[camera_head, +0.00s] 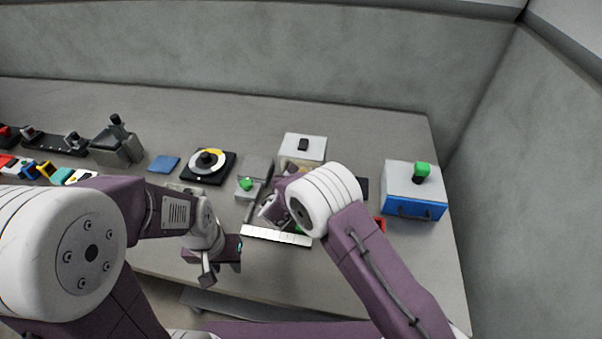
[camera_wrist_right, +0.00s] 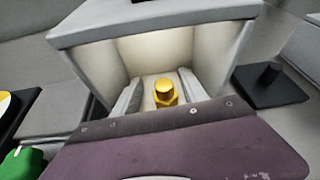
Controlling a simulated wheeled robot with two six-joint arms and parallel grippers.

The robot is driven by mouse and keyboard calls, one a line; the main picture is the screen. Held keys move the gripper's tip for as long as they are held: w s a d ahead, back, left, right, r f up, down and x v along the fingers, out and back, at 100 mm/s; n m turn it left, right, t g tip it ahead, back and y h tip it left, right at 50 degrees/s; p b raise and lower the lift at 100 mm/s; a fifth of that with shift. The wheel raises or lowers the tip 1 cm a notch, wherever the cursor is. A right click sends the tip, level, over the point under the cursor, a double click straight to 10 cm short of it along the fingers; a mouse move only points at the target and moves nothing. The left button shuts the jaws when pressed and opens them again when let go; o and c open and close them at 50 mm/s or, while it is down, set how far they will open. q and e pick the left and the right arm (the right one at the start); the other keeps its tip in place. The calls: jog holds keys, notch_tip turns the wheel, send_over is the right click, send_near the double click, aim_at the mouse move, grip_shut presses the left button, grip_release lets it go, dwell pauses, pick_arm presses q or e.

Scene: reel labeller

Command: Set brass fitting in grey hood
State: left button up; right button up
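The grey hood (camera_head: 304,148) stands near the middle of the table, with a black knob on top. In the right wrist view its open front and pale, lit inside show under the grey top (camera_wrist_right: 160,22). The yellow brass fitting (camera_wrist_right: 165,92) is upright inside the hood opening. My right gripper (camera_wrist_right: 162,90) reaches into the opening, one grey finger on each side of the fitting, with a gap visible; it looks open. My right wrist hides the hood front in the head view. My left gripper (camera_head: 208,272) hangs over the table's front, seemingly empty; its finger gap is unclear.
A blue-and-white box (camera_head: 414,190) with a green knob stands at the right. A black-and-yellow dial (camera_head: 208,162) and blue pad (camera_head: 163,164) lie left of the hood. A white strip (camera_head: 276,236) lies in front. Several coloured parts line the far left.

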pick_arm(q)
jog(key=shift+s, duration=0.1)
pick_arm(e)
jog(key=shift+s+r, duration=0.1)
pick_arm(q)
jog(key=shift+r, duration=0.3)
pick_arm(e)
jog(key=shift+r, duration=0.25)
pick_arm(q)
jog(key=shift+f, duration=0.1)
pick_arm(e)
jog(key=shift+s+a, duration=0.1)
jog(key=shift+s, duration=0.25)
pick_arm(q)
jog(key=shift+f, duration=0.25)
pick_arm(e)
jog(key=v, duration=1.1)
jog(key=shift+s, duration=0.1)
